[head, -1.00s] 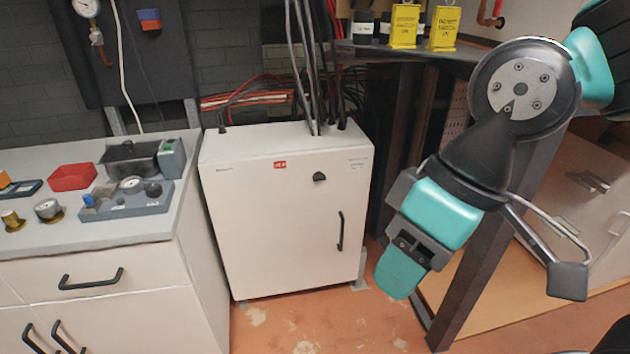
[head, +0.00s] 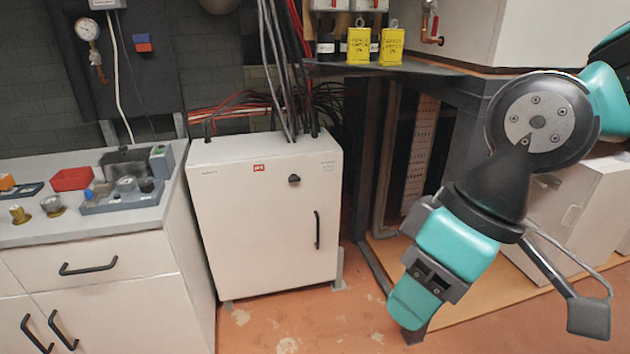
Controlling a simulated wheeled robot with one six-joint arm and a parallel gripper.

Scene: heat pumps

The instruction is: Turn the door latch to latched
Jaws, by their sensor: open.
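The white cabinet (head: 255,225) stands on the floor in the middle of the head view, with its door shut against the body as far as I can see. A small black door latch (head: 294,180) sits on the upper right of the door. Its exact angle is too small to tell. A black vertical handle (head: 318,230) is below it, near the door's right edge. My gripper (head: 418,290), teal and black, hangs to the right of the cabinet, pointing down and left. It is open and clear of the latch, and nothing shows in it.
A grey-topped counter (head: 85,245) with drawers stands left of the cabinet, holding a red bin (head: 72,179) and gauges. Cables (head: 280,80) rise from the cabinet's top. A dark bench (head: 430,68) with yellow tags stands behind right. Orange floor (head: 300,325) is free in front.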

